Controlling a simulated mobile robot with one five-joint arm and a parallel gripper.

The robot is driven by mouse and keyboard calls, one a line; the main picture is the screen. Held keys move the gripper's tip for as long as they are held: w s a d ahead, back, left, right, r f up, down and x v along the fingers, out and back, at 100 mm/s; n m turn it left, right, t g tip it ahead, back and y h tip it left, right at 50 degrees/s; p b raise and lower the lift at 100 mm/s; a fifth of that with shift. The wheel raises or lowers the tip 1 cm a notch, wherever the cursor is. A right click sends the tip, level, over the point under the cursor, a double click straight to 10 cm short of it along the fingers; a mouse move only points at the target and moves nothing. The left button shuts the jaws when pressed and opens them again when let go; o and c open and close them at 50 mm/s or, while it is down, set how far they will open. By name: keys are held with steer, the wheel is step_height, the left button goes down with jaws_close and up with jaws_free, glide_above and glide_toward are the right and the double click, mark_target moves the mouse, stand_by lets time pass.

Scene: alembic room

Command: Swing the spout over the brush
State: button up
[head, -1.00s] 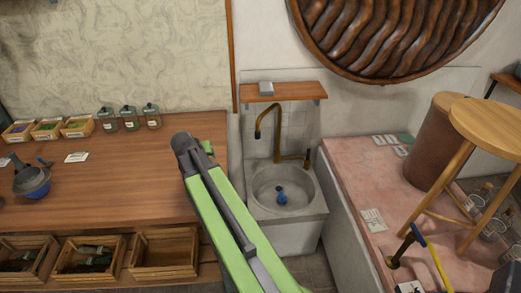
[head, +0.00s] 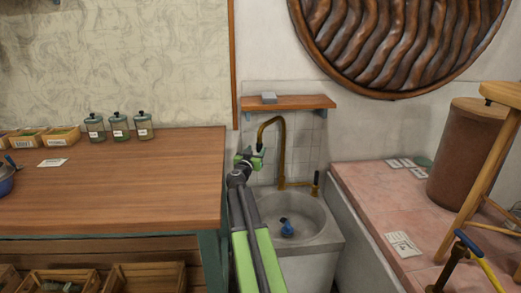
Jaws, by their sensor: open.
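A brass gooseneck spout (head: 283,150) rises from the back of a grey stone sink (head: 320,240). Its dark tip hangs down on the left, close to my gripper. A blue brush (head: 286,227) lies in the basin, right of and below the spout's tip. My gripper (head: 254,153) is open at the left end of the spout. I cannot tell whether its fingers touch the tip. My green and black arm comes up from below and covers the sink's left side.
A wooden shelf (head: 305,103) with a small grey block hangs above the sink. A wooden workbench (head: 130,180) with glass jars stands at left. A pink stone counter (head: 375,195), a brown bin (head: 465,150) and a wooden stool (head: 485,170) are at right.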

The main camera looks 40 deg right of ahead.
steer(key=x, duration=0.7)
steer(key=shift+d+f, duration=0.1)
steer(key=shift+d, duration=0.25)
steer(key=shift+s, duration=0.1)
jaws_close()
steer(key=shift+a, duration=0.2)
stand_by(0.6)
